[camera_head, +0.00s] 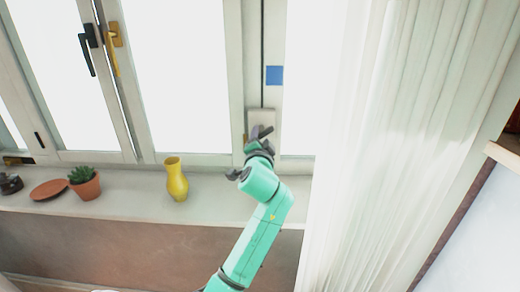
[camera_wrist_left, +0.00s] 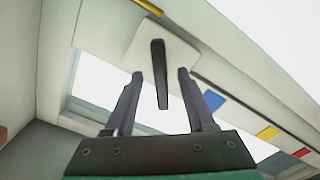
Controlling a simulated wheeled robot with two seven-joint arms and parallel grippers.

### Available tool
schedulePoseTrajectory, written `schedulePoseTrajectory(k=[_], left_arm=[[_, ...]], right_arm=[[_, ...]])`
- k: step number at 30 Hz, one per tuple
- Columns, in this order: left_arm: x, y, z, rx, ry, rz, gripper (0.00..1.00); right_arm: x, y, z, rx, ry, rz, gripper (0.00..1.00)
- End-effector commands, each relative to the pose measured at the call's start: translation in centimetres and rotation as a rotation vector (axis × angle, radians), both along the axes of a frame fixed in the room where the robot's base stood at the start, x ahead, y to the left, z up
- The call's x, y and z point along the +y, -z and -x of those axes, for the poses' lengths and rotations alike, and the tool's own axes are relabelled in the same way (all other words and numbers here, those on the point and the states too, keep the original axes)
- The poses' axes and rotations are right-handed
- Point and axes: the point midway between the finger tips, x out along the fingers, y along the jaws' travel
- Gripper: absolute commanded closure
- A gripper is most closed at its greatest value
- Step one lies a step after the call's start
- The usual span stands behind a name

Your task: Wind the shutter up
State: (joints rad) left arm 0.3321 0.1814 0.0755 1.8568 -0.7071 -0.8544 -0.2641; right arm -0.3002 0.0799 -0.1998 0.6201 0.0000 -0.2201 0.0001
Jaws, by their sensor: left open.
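My left gripper (camera_head: 261,133) is at the narrow post between the window panes, in front of a pale plate (camera_head: 262,118). In the left wrist view my left gripper (camera_wrist_left: 160,74) is open, with its fingers apart. A dark bar-like handle (camera_wrist_left: 158,54) on the pale plate (camera_wrist_left: 137,42) lies between the fingers, with a visible gap on each side. A blue square (camera_head: 274,75) is on the post above the plate; blue, yellow and red patches show along the strip in the wrist view. I cannot make out a shutter surface; the panes are bright white. My right gripper is not in view.
A yellow vase (camera_head: 176,180), a potted plant (camera_head: 85,183), a brown dish (camera_head: 49,190) and a small dark object (camera_head: 9,184) stand on the sill (camera_head: 225,200). A white curtain (camera_head: 390,150) hangs close on the right. Window handles (camera_head: 88,45) are at upper left.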

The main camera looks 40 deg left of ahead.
Motion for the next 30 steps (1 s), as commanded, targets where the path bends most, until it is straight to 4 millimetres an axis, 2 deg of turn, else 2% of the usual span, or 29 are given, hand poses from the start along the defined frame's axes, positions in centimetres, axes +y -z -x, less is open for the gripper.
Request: schedulePoseTrajectory(k=[9, 15, 19, 30], left_arm=[[-5.1, 0.4, 6.7, 0.000, 0.002, 0.005, 0.45], [-7.6, 0.2, 9.9, 0.001, 0.002, 0.003, 0.45], [-8.0, 0.1, 10.6, 0.001, 0.000, 0.002, 0.45], [-8.0, 0.1, 10.5, 0.001, 0.000, 0.002, 0.45]], right_arm=[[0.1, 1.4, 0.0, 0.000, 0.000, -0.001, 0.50], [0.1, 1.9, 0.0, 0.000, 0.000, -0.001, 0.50], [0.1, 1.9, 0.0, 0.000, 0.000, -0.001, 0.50], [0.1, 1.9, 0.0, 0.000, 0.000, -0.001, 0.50]])
